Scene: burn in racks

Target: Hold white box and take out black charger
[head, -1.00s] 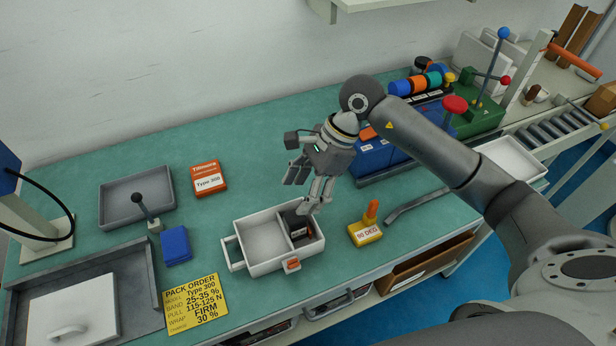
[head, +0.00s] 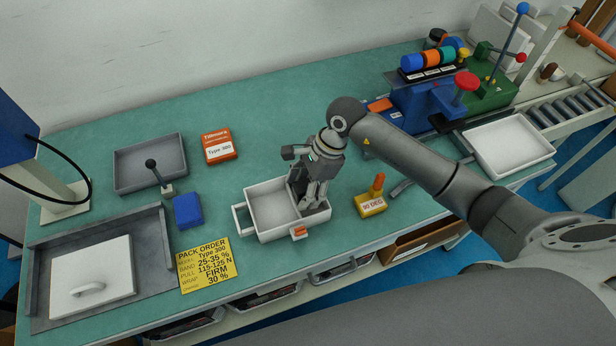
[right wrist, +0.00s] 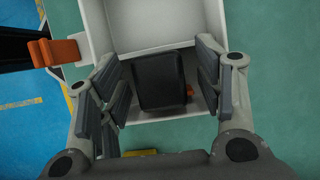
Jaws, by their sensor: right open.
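The white box (head: 270,206) stands on the green bench in the head view, with a handle on its left end and an orange latch on its front. A divider splits it into two compartments. My right gripper (head: 311,200) is down at the right compartment and hides most of it. In the right wrist view the black charger (right wrist: 158,80) lies in that compartment of the white box (right wrist: 150,28). My right gripper (right wrist: 160,88) is open, with its fingers on either side of the charger and gaps visible. My left gripper is not in view.
A yellow 90 DEG block (head: 371,204) stands just right of the box. A yellow order card (head: 205,265) lies in front. The bench behind is clear.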

